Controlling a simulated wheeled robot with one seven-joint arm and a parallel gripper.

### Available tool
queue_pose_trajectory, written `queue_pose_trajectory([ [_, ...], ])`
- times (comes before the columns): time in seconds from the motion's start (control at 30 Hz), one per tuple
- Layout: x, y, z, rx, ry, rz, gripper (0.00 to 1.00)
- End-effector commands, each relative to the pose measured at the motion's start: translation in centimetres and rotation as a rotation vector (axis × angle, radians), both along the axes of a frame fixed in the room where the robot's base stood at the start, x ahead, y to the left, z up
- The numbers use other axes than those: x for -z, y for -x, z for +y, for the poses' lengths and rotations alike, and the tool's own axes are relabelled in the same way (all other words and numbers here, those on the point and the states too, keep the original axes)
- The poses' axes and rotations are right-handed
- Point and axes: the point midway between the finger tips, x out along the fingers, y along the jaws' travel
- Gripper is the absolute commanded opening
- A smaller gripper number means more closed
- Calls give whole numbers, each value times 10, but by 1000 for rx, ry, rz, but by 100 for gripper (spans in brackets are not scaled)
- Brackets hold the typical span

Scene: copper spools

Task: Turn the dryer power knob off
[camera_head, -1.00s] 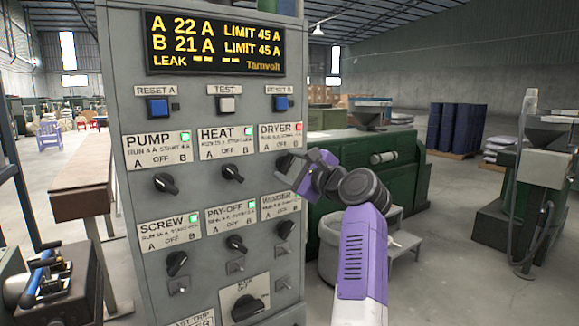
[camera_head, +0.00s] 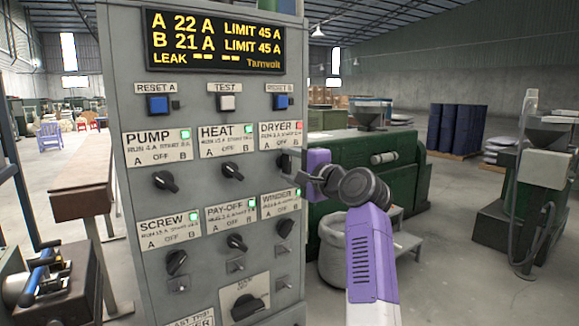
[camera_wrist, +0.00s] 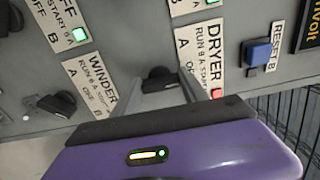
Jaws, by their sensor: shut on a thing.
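The grey panel (camera_head: 210,195) fills the left and middle of the head view. The DRYER label (camera_head: 280,136), marked A, OFF and B, has a red light; it also shows in the wrist view (camera_wrist: 207,50). Below it is the black dryer knob (camera_head: 285,161), partly covered by my gripper (camera_head: 297,161). In the wrist view, the dryer knob (camera_wrist: 158,76) sits between my fingers, and my gripper (camera_wrist: 158,88) is shut on it. I cannot tell exactly which mark the knob points at.
The winder knob (camera_head: 285,228) is just below, and the heat knob (camera_head: 232,171) is to the left. The reset B button (camera_head: 282,102) is above. A green machine (camera_head: 365,160) and a pale bin (camera_head: 335,250) stand behind my arm.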

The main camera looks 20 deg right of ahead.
Motion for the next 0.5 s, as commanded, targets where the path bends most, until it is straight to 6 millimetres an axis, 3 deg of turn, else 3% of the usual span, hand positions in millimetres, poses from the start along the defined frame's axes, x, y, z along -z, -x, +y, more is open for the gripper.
queue_pose_trajectory([
  [0.47, 2, 0, 0, -1, 15, -2, 10],
  [0.5, 2, 0, 0, -1, 15, -2, 55],
])
